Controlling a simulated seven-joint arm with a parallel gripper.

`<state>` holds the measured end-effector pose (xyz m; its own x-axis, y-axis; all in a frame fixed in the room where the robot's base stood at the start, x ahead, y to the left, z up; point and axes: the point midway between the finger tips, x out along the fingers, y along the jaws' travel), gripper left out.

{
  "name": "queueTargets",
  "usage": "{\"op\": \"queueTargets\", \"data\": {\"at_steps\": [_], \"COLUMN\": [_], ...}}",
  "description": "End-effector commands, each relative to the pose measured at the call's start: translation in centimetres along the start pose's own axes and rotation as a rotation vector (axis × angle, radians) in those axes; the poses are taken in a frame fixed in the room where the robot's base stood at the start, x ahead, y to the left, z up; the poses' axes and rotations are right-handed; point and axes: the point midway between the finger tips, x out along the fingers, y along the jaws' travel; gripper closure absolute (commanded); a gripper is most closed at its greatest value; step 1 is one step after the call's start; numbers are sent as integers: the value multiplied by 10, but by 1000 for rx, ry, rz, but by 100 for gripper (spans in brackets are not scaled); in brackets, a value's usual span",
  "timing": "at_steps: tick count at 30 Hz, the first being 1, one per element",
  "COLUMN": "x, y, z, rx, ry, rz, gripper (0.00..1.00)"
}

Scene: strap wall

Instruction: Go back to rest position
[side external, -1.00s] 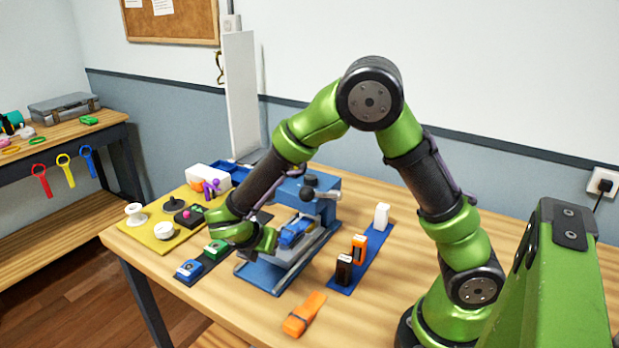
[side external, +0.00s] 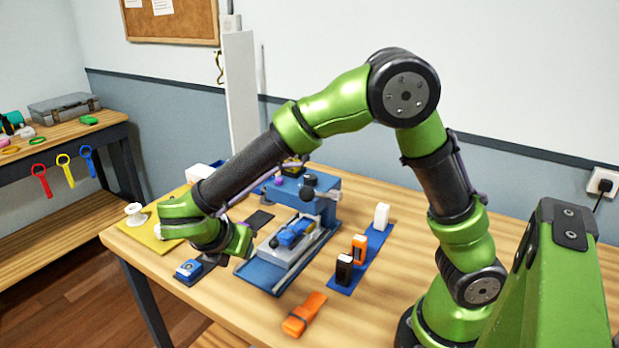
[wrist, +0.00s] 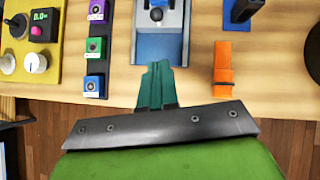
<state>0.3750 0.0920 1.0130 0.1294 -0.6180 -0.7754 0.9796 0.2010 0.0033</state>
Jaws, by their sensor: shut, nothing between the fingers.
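My gripper (side external: 240,243) is over the front part of the table (side external: 375,300) in the side view, near the dark strip and the blue machine (side external: 326,205). In the wrist view its fingers (wrist: 157,84) are together with nothing between them, just in front of the machine's base. The machine's grey tray (side external: 284,247) holds a small blue piece (side external: 291,234). My forearm hides part of the yellow mat (side external: 143,236).
A dark strip (wrist: 98,30) holds purple, green and blue blocks. A blue strip (side external: 374,243) carries white, orange and black blocks. An orange folded piece (side external: 303,314) lies near the front edge. A tall white panel (side external: 240,95) stands behind.

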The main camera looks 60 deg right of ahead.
Motion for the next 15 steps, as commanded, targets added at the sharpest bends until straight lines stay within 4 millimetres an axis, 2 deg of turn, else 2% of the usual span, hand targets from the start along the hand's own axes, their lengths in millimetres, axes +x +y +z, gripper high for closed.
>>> {"op": "queueTargets", "data": {"at_steps": [3, 8, 11, 15], "x": [-14, -21, -17, -16], "y": [0, 1, -2, -24], "z": [-1, -1, -11, -20], "rx": [-1, 42, 134, 381], "ry": [0, 5, 42, 169], "rz": [2, 7, -2, -50], "gripper": [100, 100, 100, 100]}}
